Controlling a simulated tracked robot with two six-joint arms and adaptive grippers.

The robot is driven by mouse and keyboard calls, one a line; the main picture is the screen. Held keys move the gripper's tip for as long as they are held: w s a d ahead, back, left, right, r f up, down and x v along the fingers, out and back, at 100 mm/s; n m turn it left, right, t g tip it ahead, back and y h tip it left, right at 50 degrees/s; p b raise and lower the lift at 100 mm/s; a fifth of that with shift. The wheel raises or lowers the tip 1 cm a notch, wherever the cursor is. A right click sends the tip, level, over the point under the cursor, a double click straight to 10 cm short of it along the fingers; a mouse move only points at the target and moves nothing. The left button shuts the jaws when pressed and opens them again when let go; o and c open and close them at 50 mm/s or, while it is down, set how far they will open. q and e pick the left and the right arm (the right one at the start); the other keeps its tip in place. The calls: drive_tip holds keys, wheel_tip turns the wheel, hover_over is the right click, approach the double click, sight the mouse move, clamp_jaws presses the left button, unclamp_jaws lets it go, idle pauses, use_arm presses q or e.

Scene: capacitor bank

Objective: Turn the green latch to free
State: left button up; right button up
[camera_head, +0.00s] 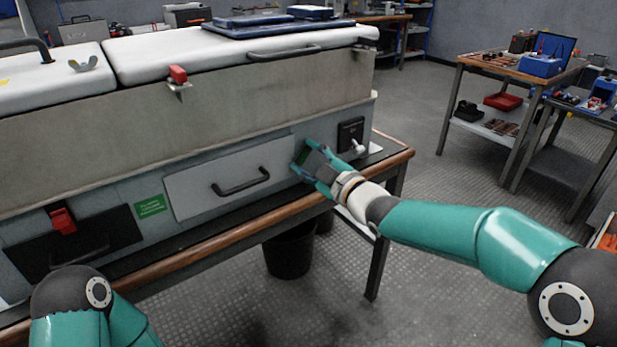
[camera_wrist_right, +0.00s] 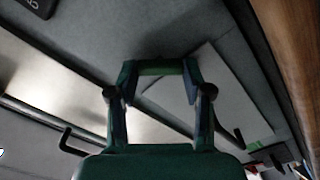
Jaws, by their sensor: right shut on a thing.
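The green latch (camera_wrist_right: 157,70) shows in the right wrist view as a green bar on the grey front of the capacitor bank, between my right fingertips. In the head view only a dark green bit of it (camera_head: 304,155) shows, and the fingers hide most of it. My right gripper (camera_head: 307,163) is at the cabinet front, right of the light drawer panel, with its fingers closed on the latch. It also shows in the right wrist view (camera_wrist_right: 158,75). How far the latch is turned cannot be told. My left gripper is out of view; only part of my left arm shows at lower left.
The drawer panel (camera_head: 232,181) has a black handle (camera_head: 241,184), with a green label (camera_head: 150,206) to its left. A black switch plate (camera_head: 351,134) is right of my right gripper. The bench's wooden edge (camera_head: 260,220) runs below.

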drive_tip(key=n+b, duration=0.2)
drive_tip(key=f+n+b, duration=0.1)
drive_tip(key=n+b, duration=0.1)
drive_tip(key=shift+a+n+b, duration=0.1)
drive_tip(key=shift+n+b, duration=0.2)
drive_tip(key=shift+b, duration=0.1)
drive_tip(key=shift+s+n+b, duration=0.1)
drive_tip(key=shift+n+b, duration=1.15)
drive_tip(key=shift+n, duration=0.35)
drive_tip(key=shift+a, duration=0.1)
drive_tip(key=o, duration=1.2)
drive_tip(key=shift+r, duration=0.15)
drive_tip(key=shift+c, duration=0.2)
drive_tip(key=shift+r, duration=0.1)
drive_tip(key=shift+s+d, duration=0.3)
drive_tip(key=shift+d, duration=0.05)
drive_tip(key=v, duration=1.1)
